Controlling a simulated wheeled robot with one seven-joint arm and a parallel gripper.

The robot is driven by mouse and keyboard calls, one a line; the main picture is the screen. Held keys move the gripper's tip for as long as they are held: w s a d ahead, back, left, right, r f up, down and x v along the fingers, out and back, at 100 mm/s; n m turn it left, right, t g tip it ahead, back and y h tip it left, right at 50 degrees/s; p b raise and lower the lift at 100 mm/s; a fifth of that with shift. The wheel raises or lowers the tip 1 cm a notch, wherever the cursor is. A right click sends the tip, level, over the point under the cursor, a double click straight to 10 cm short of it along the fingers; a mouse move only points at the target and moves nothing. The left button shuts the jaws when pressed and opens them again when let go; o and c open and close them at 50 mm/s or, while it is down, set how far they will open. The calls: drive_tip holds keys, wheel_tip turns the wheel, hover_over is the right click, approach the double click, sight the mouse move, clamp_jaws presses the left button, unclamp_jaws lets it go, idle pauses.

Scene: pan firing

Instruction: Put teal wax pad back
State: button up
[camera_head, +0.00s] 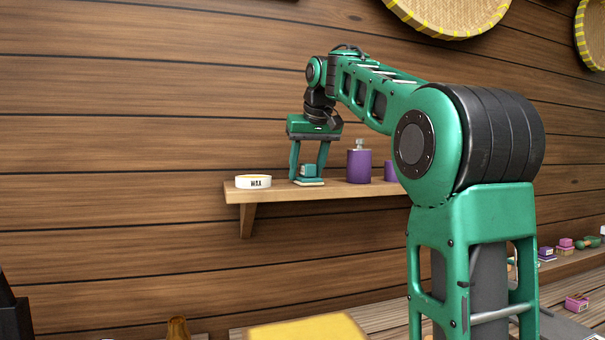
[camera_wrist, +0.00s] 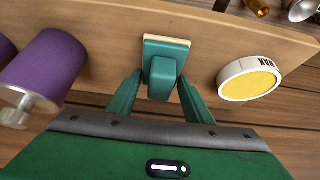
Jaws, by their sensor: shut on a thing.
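The teal wax pad (camera_head: 308,181) is on the wooden wall shelf (camera_head: 275,193), between a white wax tin and a purple bottle. In the wrist view the pad (camera_wrist: 165,52) shows a teal top with a block handle and a cream edge below. My gripper (camera_head: 309,174) reaches down from above and is shut on the pad's handle. In the wrist view the fingers of my gripper (camera_wrist: 161,84) stand on either side of the handle. The pad appears to rest on the shelf top; a small gap cannot be ruled out.
The white wax tin (camera_head: 253,182) with yellow wax stands left of the pad. The purple bottle (camera_head: 359,165) stands to its right, with another purple item (camera_head: 391,171) partly behind my arm. A yellow surface (camera_head: 308,329) shows at the bottom. Woven baskets hang above.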

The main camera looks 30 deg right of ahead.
drive_tip(key=shift+f, duration=0.1)
drive_tip(key=o, duration=1.4)
drive_tip(key=shift+v, duration=1.65)
drive_tip(key=shift+s+a+r, duration=0.2)
drive_tip(key=shift+a+r, duration=0.1)
drive_tip(key=shift+r, duration=0.35)
drive_tip(key=shift+v, duration=1.35)
drive_tip(key=shift+w+v, duration=0.1)
drive_tip(key=shift+v, duration=1.05)
drive_tip(key=shift+w+v, duration=0.15)
drive_tip(key=shift+v, duration=1.05)
